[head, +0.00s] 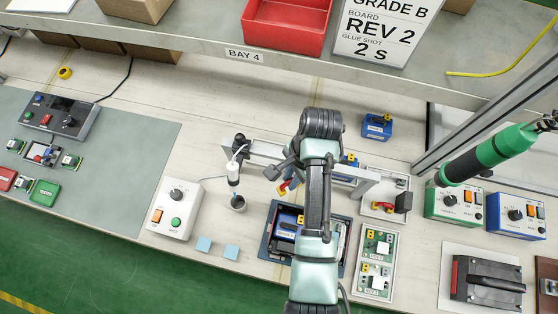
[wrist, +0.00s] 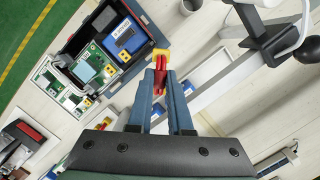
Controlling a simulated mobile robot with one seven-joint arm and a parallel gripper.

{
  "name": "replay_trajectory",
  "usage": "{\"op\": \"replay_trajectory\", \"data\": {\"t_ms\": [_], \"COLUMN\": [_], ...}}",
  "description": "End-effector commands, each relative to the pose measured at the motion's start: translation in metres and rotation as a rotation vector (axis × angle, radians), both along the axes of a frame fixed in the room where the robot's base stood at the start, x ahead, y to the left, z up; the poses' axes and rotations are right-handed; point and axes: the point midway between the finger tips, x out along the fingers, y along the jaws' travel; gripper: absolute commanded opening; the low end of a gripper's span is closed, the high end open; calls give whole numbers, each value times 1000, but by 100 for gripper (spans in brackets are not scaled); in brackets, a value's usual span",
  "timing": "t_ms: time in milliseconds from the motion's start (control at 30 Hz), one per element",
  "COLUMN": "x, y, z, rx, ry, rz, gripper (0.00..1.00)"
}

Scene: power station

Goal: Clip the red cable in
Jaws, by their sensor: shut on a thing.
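My gripper (wrist: 160,76) is shut on a small red piece with a yellow end, which I take to be the red cable's plug (wrist: 161,56). The yellow end sticks out past the fingertips. In the head view my gripper (head: 288,187) hangs above the bench, left of my arm, and the plug is hardly visible there. An open dark case (wrist: 72,42) holds a green board (wrist: 91,63) and a blue block (wrist: 124,37). The plug appears beside the case's edge in the wrist view; its height above it is unclear. My arm covers part of the case (head: 268,246) in the head view.
A grey press frame (head: 234,150) with a white dispenser (head: 233,173) and a grey cup (head: 238,203) stands left of my gripper. A tray with green boards (head: 377,262) lies right of the case. A control box (head: 173,207) stands left. A green screwdriver (head: 497,150) hangs right.

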Motion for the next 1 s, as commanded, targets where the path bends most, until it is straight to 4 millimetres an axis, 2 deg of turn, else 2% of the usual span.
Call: {"op": "replay_trajectory", "data": {"t_ms": [33, 200, 400, 500, 767, 1000], "x": [-11, -44, -73, -80, -79, -79], "y": [-6, -33, -53, -57, -58, -58], "z": [15, 17, 14, 12, 2, -20], "rx": [7, 1, -2, -3, -3, -3], "ry": [5, 7, 2, 2, -1, -1], "rz": [-122, -494, -736, -791, -785, -784], "gripper": [0, 0, 0, 0, 0, 0]}}
